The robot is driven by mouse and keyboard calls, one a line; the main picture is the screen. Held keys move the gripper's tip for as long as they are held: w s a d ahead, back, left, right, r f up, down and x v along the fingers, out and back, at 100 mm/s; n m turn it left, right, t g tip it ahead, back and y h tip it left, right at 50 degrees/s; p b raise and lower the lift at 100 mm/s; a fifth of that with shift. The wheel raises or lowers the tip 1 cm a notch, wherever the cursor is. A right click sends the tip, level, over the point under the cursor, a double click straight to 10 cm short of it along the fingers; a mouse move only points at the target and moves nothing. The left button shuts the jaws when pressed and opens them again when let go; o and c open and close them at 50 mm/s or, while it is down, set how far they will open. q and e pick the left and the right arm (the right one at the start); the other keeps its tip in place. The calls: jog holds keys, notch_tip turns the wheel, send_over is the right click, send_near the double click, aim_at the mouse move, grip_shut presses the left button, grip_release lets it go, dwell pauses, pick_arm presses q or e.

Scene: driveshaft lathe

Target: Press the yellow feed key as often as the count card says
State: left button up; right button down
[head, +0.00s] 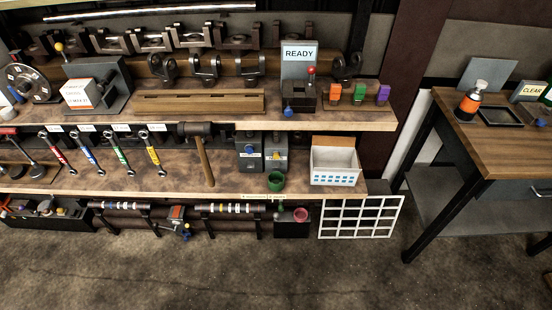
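I cannot tell for sure which thing is the yellow feed key. A grey box (274,152) on the lower shelf has a small yellow part (281,139) and may be it; a similar grey box (248,153) with blue stands at its left. A yellow knob (59,47) also shows at the upper left. A white and orange card (81,94) is on a grey block on the upper shelf; its print is too small to read surely, and I cannot tell whether it is the count card. Neither of my grippers is in view.
A READY sign (299,54) stands on the upper shelf beside a red-knobbed lever (311,72). A hammer (199,140), coloured wrenches and a white bin (334,165) are on the lower shelf. A wooden table (512,142) with a CLEAR sign (529,91) stands right. The floor (260,270) in front is clear.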

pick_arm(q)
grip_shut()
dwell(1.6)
